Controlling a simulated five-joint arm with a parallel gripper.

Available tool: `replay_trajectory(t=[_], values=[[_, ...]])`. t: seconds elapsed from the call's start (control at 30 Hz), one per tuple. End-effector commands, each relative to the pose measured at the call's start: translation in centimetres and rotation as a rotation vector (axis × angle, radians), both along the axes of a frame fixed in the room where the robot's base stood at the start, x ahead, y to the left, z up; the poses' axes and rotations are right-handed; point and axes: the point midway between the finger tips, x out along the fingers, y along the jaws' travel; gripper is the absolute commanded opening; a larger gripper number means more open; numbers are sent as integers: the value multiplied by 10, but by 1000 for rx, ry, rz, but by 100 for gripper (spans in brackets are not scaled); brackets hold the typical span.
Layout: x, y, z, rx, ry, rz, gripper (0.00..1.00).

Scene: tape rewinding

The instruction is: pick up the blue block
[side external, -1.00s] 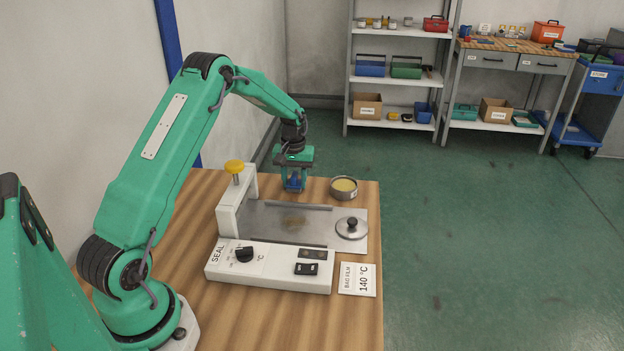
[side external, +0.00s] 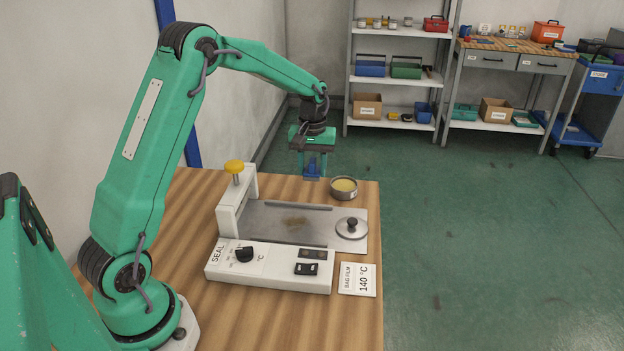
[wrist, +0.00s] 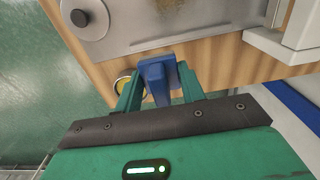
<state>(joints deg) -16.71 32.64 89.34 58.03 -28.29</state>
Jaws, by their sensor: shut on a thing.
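The blue block (side external: 312,170) is small and sits between the fingers of my gripper (side external: 314,166) near the back edge of the table. In the wrist view the blue block (wrist: 158,80) shows between the two green fingers of my gripper (wrist: 157,84), which are shut on it. Part of the block is hidden by the fingers. In the side view I cannot tell for sure how far its bottom is above the table.
The white sealing machine (side external: 268,268) with its metal plate (side external: 283,222) stands in front of my gripper. A round tin with yellow contents (side external: 344,187) is close to the right of the gripper. A card reading 140 °C (side external: 358,280) lies at the front right.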

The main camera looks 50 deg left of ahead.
Motion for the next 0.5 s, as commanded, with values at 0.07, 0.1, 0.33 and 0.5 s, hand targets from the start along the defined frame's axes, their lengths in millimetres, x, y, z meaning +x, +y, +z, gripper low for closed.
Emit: replay_trajectory(t=[0.07,0.1,0.33,0.5], values=[[0,-9,5,0,0,-2,17],[-1,-12,7,0,-1,-1,17],[-1,-19,12,0,0,0,17],[-1,-20,12,0,0,0,17]])
